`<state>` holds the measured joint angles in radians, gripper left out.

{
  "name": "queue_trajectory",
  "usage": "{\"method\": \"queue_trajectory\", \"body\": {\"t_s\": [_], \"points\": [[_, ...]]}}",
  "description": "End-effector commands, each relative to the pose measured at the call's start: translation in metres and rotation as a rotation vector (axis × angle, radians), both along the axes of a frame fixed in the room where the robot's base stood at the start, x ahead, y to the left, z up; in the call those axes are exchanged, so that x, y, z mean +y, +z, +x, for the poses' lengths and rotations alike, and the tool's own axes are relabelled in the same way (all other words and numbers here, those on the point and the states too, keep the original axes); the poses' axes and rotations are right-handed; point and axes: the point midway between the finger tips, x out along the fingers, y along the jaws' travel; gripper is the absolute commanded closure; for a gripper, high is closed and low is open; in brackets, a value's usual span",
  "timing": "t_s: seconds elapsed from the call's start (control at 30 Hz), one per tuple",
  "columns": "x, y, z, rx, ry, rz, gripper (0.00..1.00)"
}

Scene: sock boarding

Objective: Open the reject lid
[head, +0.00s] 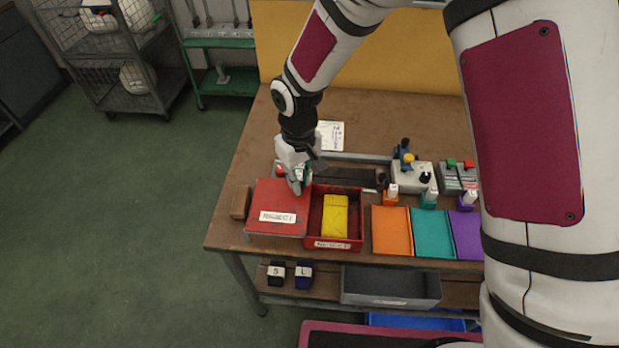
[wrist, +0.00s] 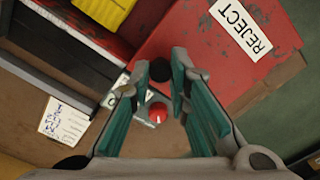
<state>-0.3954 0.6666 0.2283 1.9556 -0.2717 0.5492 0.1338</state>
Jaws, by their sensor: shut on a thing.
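My gripper (head: 298,188) is at the lid's back right corner, pointing down. In the wrist view my gripper's green-padded fingers (wrist: 168,72) are closed on a small black knob (wrist: 160,70) at the lid's edge. The head view hides the knob behind the fingers.
A red open tray (head: 357,232) holding a yellow piece (head: 336,215) adjoins the lid on the right. Orange (head: 391,231), teal (head: 433,233) and purple trays stand further right. A red button (wrist: 158,112) is close behind the knob. A wooden block (head: 240,202) stands left of the lid.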

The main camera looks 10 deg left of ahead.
Motion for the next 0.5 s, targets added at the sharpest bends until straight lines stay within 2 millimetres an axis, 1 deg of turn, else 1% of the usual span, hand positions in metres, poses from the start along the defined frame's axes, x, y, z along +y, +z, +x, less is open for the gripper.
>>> {"method": "queue_trajectory", "body": {"t_s": [0.13, 0.17, 0.2, 0.23, 0.5], "points": [[0.0001, 0.0003, 0.0003, -0.002, -0.001, 0.001, 1.0], [0.0001, 0.0003, 0.0003, -0.002, 0.0, 0.001, 0.76], [0.0, 0.0003, 0.0002, -0.002, 0.0, 0.001, 0.67], [0.0, 0.0003, 0.0002, -0.002, 0.0, 0.001, 0.62], [-0.0003, 0.0003, 0.0001, -0.001, 0.0, 0.001, 0.62]]}}
